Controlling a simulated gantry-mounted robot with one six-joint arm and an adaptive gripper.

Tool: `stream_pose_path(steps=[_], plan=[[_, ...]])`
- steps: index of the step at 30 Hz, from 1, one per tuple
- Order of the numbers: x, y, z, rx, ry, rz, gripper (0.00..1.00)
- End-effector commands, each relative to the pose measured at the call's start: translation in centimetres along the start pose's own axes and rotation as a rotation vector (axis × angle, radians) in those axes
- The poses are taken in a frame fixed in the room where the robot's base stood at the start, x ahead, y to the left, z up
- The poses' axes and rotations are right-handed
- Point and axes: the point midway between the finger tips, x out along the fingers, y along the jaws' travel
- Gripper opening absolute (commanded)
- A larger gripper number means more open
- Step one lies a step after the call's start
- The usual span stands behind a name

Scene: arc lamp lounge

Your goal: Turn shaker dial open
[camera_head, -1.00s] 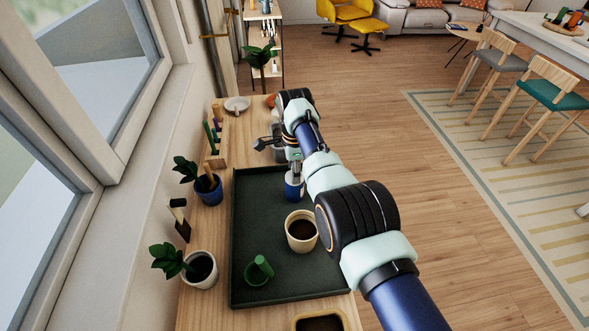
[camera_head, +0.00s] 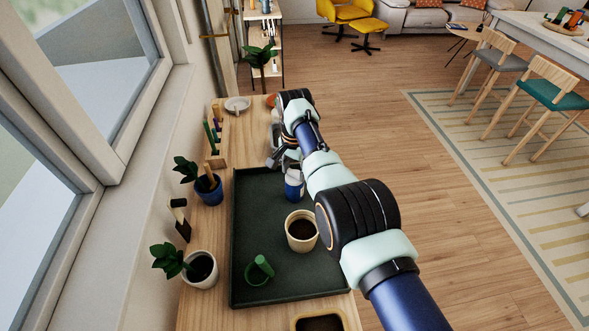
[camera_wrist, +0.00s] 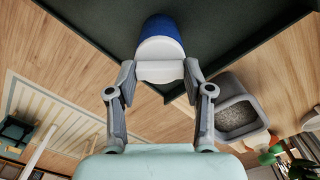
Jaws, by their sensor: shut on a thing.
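The shaker (camera_head: 294,186) has a blue body and stands at the far right part of the dark green tray (camera_head: 240,292). In the wrist view the shaker shows its blue body (camera_wrist: 163,27) and a white top (camera_wrist: 160,50). My gripper (camera_wrist: 160,72) has one finger on each side of the white top and is shut on it. In the head view my gripper (camera_head: 282,158) is at the shaker's upper end, partly covered by my arm. Dial markings cannot be made out.
Potted plants (camera_head: 208,188) line the window side. A grey container of granules (camera_wrist: 237,116) is close beside my right finger in the wrist view.

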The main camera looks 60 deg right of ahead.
Motion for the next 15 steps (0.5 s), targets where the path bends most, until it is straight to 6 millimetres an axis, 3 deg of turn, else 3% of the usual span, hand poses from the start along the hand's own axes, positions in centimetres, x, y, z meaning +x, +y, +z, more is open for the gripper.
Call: stream_pose_path(steps=[15], plan=[[0.04, 0.00, 0.01, -0.470, 0.000, 0.000, 0.17]])
